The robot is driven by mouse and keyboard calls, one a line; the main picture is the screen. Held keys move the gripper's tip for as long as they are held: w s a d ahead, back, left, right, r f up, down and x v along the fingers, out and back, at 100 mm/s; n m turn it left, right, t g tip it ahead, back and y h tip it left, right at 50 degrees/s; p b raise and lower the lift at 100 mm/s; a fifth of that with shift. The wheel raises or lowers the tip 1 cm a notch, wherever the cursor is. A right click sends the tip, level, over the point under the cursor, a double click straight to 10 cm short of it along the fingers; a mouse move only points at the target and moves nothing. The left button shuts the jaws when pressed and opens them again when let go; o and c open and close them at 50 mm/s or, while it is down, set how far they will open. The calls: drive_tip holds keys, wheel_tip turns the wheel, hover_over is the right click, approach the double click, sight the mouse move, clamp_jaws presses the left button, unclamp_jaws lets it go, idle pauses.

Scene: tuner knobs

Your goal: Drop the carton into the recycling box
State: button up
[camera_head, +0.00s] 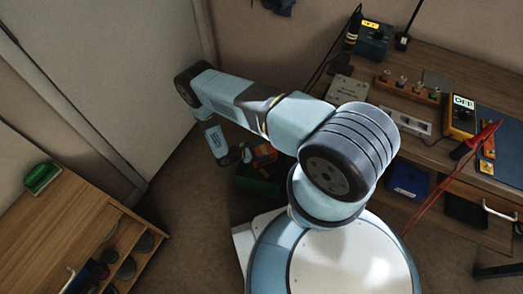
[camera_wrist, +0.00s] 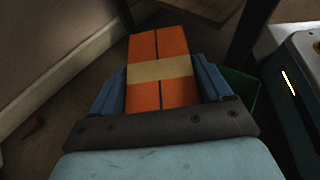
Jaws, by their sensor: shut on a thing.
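The orange carton (camera_head: 264,151) with a tan band across it is in my gripper (camera_head: 248,154). In the wrist view the carton (camera_wrist: 159,66) lies between my two blue fingers (camera_wrist: 160,88), which press on its sides. A green box (camera_head: 259,183), which looks like the recycling box, stands on the floor below the carton in the head view. Part of it also shows in the wrist view (camera_wrist: 243,84), behind the right finger. My arm and the carton hide much of the box, so its inside cannot be seen.
A wooden workbench (camera_head: 455,75) with instruments and red cables stands at the right. A wooden cabinet (camera_head: 60,225) with a green item on top is at the lower left. A pale door (camera_head: 110,70) is at the back left. Bare floor (camera_head: 190,200) lies between cabinet and box.

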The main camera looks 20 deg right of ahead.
drive_tip(key=o, duration=1)
drive_tip(key=v, duration=1.3)
drive_tip(key=shift+w+a+r, duration=0.1)
drive_tip(key=shift+a, duration=0.3)
